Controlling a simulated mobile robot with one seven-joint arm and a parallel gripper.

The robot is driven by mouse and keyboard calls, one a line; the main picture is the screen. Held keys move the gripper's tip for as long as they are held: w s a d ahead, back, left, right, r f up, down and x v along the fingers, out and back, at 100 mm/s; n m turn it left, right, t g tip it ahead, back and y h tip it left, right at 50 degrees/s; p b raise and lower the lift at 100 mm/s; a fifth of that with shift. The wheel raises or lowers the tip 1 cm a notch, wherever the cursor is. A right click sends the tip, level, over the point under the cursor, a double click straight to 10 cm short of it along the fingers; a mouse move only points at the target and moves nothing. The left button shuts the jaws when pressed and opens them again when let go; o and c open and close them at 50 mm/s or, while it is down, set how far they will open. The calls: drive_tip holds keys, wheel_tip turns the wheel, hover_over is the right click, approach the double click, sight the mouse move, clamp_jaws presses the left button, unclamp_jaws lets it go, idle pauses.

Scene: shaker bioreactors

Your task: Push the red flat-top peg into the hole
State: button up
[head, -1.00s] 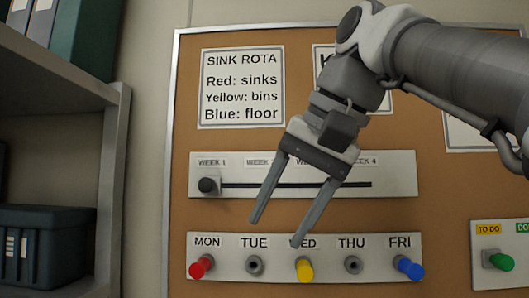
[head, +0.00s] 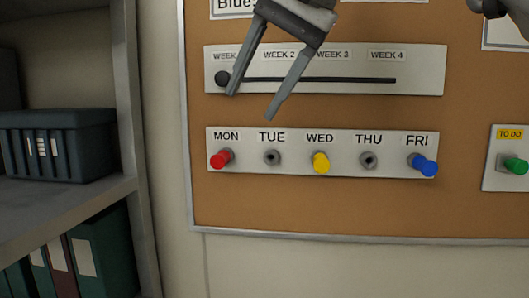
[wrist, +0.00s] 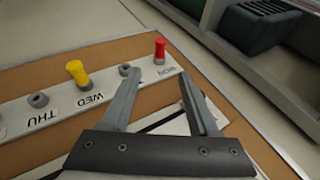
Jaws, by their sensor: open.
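The red flat-top peg (head: 222,158) sticks out of the MON position at the left end of the weekday strip (head: 300,141). It also shows in the wrist view (wrist: 160,47), beyond the fingertips. My gripper (head: 251,104) is open and empty, in front of the board above the MON and TUE labels. In the wrist view, my gripper (wrist: 158,73) has its fingers spread apart, with the red peg past the gap between them. The hole behind the red peg is hidden by the peg. An empty ringed hole (head: 272,157) is under TUE.
A yellow peg (head: 320,163) is at WED and a blue peg (head: 425,165) at FRI; the THU hole (head: 368,160) is empty. Above runs the week slider, its black knob (head: 222,78) by the left finger. A shelf (head: 70,210) stands at left.

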sight(218, 161)
drive_tip(key=b+x, duration=0.1)
drive_tip(key=x, duration=0.9)
drive_tip(key=shift+w+a+f, duration=0.1)
drive_tip(key=shift+a+f, duration=0.05)
drive_tip(key=shift+f, duration=0.1)
drive_tip(key=shift+c, duration=0.3)
clamp_jaws()
drive_tip(key=shift+b, duration=0.3)
drive_tip(key=shift+s, duration=0.55)
drive_tip(key=shift+s, duration=0.35)
drive_tip(key=shift+s+a, duration=0.1)
drive_tip(key=shift+s, duration=0.25)
drive_tip(key=shift+s, duration=0.2)
